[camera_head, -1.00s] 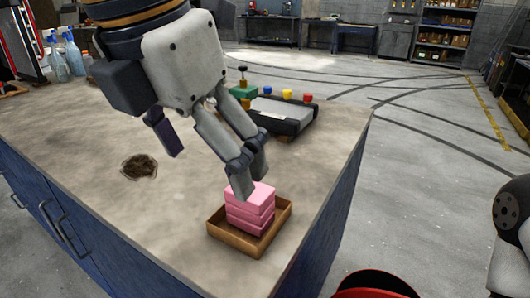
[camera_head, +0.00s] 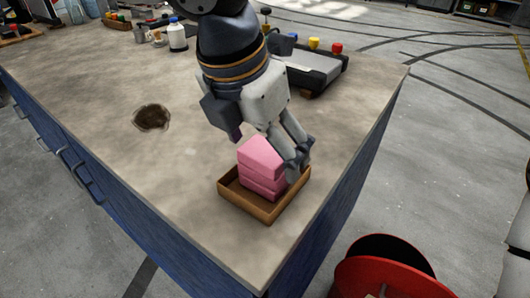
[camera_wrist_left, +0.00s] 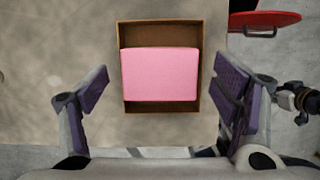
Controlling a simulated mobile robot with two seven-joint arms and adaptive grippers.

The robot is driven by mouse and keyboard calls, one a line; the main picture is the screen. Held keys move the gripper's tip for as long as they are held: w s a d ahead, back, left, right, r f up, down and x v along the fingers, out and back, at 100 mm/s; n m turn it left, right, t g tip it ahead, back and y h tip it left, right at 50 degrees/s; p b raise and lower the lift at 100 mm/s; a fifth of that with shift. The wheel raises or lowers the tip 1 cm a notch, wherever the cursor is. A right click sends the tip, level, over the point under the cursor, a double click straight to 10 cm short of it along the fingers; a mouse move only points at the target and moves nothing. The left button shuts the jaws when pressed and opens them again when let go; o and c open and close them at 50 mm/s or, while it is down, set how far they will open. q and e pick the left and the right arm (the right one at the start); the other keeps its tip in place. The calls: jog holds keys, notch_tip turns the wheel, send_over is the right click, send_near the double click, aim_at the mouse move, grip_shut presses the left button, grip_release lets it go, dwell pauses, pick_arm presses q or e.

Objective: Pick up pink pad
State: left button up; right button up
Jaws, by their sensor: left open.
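A stack of pink pads (camera_head: 262,170) sits in a shallow brown tray (camera_head: 232,193) near the bench corner. The top pink pad (camera_wrist_left: 160,74) fills much of the tray in the left wrist view, with the tray rim (camera_wrist_left: 160,24) around it. My left gripper (camera_head: 270,148) is close above and beside the stack in the head view. In the left wrist view its two fingers (camera_wrist_left: 162,97) are spread wide on either side of the pads, with nothing between the fingertips. The lower pads are hidden from the wrist view. My right gripper is not in view.
A grey device with coloured knobs (camera_head: 312,68) stands behind my left arm. A dark round stain (camera_head: 152,117) marks the bench. Bottles (camera_head: 177,37) stand at the back left. A red round object (camera_head: 385,275) is on the floor side.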

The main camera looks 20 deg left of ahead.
aim_at(267, 154)
pick_arm(q)
jog(key=c, duration=0.9)
jog(key=shift+r, duration=0.1)
jog(key=shift+r, duration=0.4)
jog(key=r, duration=0.3)
jog(key=shift+s+d+r, duration=0.1)
jog(key=shift+s+d, duration=0.05)
jog(key=shift+d, duration=0.15)
jog(key=s+d+r, duration=0.2)
jog(key=d+r, duration=0.1)
jog(key=s+d+r, duration=0.3)
jog(key=d, duration=0.1)
jog(key=s+d+r, duration=0.2)
jog(key=d+r, duration=0.1)
jog(key=d, duration=0.1)
jog(key=shift+s, duration=0.35)
